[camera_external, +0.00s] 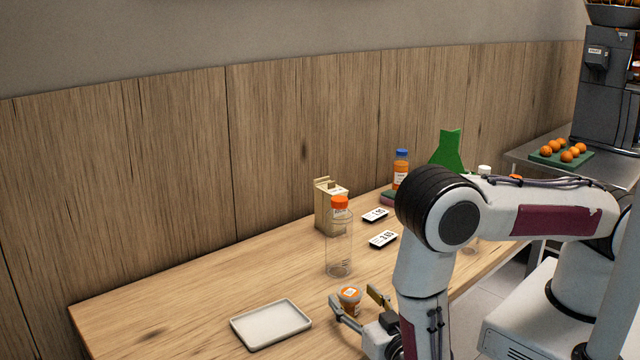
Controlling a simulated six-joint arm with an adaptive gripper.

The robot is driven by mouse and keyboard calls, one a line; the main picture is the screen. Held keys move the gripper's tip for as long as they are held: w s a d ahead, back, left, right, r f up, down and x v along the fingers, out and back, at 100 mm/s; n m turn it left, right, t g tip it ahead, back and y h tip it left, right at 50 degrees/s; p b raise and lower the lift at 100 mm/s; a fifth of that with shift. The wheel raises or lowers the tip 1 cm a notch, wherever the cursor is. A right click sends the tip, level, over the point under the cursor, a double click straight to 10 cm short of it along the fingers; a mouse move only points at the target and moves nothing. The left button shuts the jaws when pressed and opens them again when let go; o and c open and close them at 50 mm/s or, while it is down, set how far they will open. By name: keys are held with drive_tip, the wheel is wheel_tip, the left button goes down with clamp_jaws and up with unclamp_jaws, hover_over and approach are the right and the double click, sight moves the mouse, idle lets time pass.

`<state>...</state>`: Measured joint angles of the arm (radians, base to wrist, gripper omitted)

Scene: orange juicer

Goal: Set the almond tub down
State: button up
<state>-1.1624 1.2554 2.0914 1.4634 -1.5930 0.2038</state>
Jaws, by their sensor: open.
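The almond tub appears to be the small orange tub with a pale lid (350,299), standing on the wooden table near its front. My gripper (354,302) is open, with one finger to the left of the tub and the other to its right. The tub sits between the fingers, and I cannot tell whether either finger touches it. Its lower part is partly hidden by the gripper.
A white tray (271,324) lies to the left. A clear bottle with an orange cap (339,245) stands just behind the tub. A carton (324,207), two price cards (383,239) and an orange bottle (400,172) are further back. The table's left part is clear.

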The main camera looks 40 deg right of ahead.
drive_tip(key=shift+f+v, duration=0.2)
drive_tip(key=shift+v, duration=3.4)
drive_tip(key=shift+a, duration=0.1)
drive_tip(key=shift+o, duration=0.6)
drive_tip(key=shift+w, duration=0.1)
drive_tip(key=shift+w+r, duration=0.15)
drive_tip(key=shift+r, duration=0.1)
drive_tip(key=shift+w+d+r+m+g, duration=0.15)
drive_tip(key=shift+w+r+g, duration=0.25)
drive_tip(key=shift+r+g, duration=0.3)
drive_tip(key=shift+w+d+r+m+g, duration=0.2)
drive_tip(key=shift+w+r+g, duration=0.15)
drive_tip(key=shift+r+g, duration=0.3)
drive_tip(key=shift+w+d+r+m+g, duration=0.15)
drive_tip(key=shift+w+r+g, duration=0.25)
drive_tip(key=shift+r+g, duration=0.25)
drive_tip(key=shift+f, duration=0.1)
